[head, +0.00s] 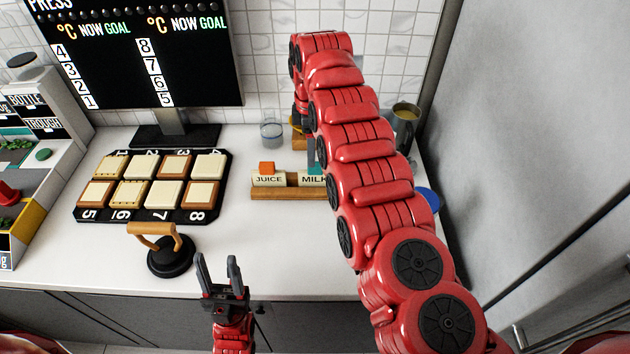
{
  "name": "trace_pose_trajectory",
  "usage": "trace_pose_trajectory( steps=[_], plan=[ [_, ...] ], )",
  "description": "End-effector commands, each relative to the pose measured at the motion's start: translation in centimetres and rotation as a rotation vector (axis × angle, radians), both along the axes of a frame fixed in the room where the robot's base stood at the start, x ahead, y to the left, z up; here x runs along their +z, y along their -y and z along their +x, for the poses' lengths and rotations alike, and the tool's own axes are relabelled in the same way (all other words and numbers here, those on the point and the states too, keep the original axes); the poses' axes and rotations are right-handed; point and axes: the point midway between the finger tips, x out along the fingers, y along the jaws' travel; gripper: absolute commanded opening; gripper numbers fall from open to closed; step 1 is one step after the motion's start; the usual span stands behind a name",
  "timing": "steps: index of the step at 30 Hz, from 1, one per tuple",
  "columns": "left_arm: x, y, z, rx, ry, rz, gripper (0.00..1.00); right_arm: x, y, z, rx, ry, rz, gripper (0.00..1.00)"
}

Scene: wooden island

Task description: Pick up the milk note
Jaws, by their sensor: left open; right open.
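The milk note (311,181) is a small pale card lettered MILK, standing in a wooden holder (285,195) on the white counter. A teal piece shows at its top, and my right arm covers its right part. My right gripper (311,152) is mostly hidden behind its own red arm; a grey part of it shows just above the milk note. I cannot see whether it touches the note. My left gripper (217,262) is open and empty near the counter's front edge, pointing toward the back.
A juice note (268,181) with an orange piece stands left of the milk note. A black board of numbered blocks (148,187), a wooden-handled black press (168,252) and a glass (271,134) stand further left or behind. A grey wall bounds the right.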

Motion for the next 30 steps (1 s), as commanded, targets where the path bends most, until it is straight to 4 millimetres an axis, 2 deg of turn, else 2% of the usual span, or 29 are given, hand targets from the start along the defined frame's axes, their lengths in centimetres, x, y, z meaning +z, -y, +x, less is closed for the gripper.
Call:
trace_pose_trajectory(
  steps=[1, 9, 15, 18, 20, 26, 30],
  plan=[
    [0.6, 0.0, 0.0, 0.000, 0.000, 0.000, 0.50, -0.2, 0.0, -0.1, 0.000, -0.003, -0.002, 0.68],
    [1.3, 0.0, 0.0, 0.000, -0.001, 0.000, 0.50, -1.2, 0.2, 0.0, -0.002, 0.001, -0.003, 0.68],
    [3.8, 0.0, 0.0, 0.000, -0.001, 0.000, 0.50, -3.5, 1.0, -0.1, -0.002, -0.006, -0.005, 0.68],
    [3.8, 0.0, 0.0, 0.000, -0.001, 0.000, 0.50, -5.4, 1.0, 0.0, -0.001, -0.003, -0.005, 0.68],
    [3.9, 0.0, 0.0, 0.000, -0.001, 0.000, 0.50, -5.9, 1.0, 0.1, -0.001, 0.000, -0.003, 0.68],
    [3.7, 0.0, 0.0, 0.000, -0.001, 0.000, 0.50, -6.2, 0.9, 0.1, -0.001, 0.002, -0.003, 0.68],
    [3.7, 0.0, 0.0, 0.000, -0.001, 0.000, 0.50, -6.2, 0.9, 0.1, -0.001, 0.002, -0.003, 0.42]
  ],
)
